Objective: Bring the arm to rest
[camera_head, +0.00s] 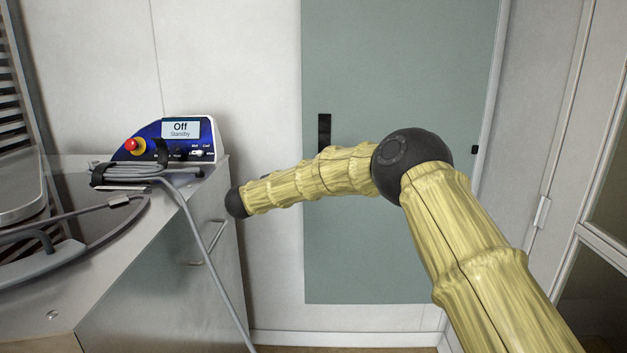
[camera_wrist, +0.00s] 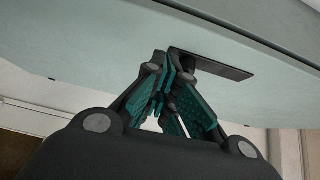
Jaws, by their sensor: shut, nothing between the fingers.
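My arm, in a yellow ribbed sleeve with a black elbow joint, reaches across the head view from the lower right toward the left. Its far end is a dark round joint beside the steel counter; my gripper itself is not visible there. In the wrist view my gripper (camera_wrist: 172,85) shows dark links and teal pads. Its fingertips are together with nothing between them. A pale green door panel lies beyond the fingers, with a black handle plate (camera_wrist: 210,64) behind the tips. I cannot tell how far the tips are from it.
The green door (camera_head: 400,60) with a black handle (camera_head: 324,132) is behind my arm. A glazed frame stands at right.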

